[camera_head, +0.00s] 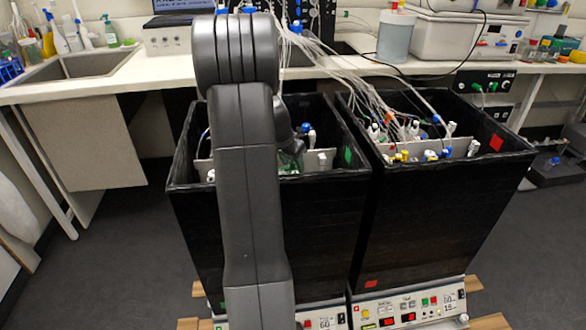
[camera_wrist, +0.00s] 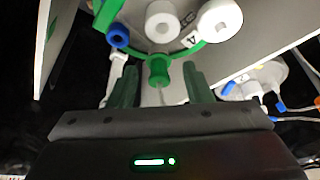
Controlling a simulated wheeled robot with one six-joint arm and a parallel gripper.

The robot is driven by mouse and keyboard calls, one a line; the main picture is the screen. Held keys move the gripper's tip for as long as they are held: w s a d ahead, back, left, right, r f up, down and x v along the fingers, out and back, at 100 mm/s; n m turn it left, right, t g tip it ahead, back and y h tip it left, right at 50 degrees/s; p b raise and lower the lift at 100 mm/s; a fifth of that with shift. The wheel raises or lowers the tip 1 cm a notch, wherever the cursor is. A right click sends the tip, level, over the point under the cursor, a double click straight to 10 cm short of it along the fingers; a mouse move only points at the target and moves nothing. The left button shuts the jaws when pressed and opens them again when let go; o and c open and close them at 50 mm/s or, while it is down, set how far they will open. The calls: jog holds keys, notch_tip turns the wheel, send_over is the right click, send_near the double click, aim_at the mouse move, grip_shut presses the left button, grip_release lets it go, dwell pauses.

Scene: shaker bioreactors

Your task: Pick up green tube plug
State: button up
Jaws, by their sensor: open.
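The green tube plug (camera_wrist: 158,70) shows in the wrist view, upright in the picture, just below a green ring (camera_wrist: 187,52). My gripper (camera_wrist: 159,82) is open, with one dark green finger on each side of the plug. A gap shows between the plug and each finger. A pale tube runs down from the plug between the fingers. In the head view my arm covers much of the left black box, and the plug cannot be made out there.
Two black open-topped boxes, left (camera_head: 330,215) and right (camera_head: 440,210), hold bioreactor parts and tubes. In the wrist view, white caps (camera_wrist: 219,20) and a blue connector (camera_wrist: 118,36) sit close to the plug. A white panel (camera_wrist: 262,62) stands at right. Tubes (camera_head: 345,68) run back to the bench.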

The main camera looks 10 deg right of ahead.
jog(key=shift+w+d+f, duration=0.15)
jog(key=shift+d+f, duration=0.05)
jog(key=shift+f, duration=0.3)
grip_shut()
jog(key=shift+r, duration=0.1)
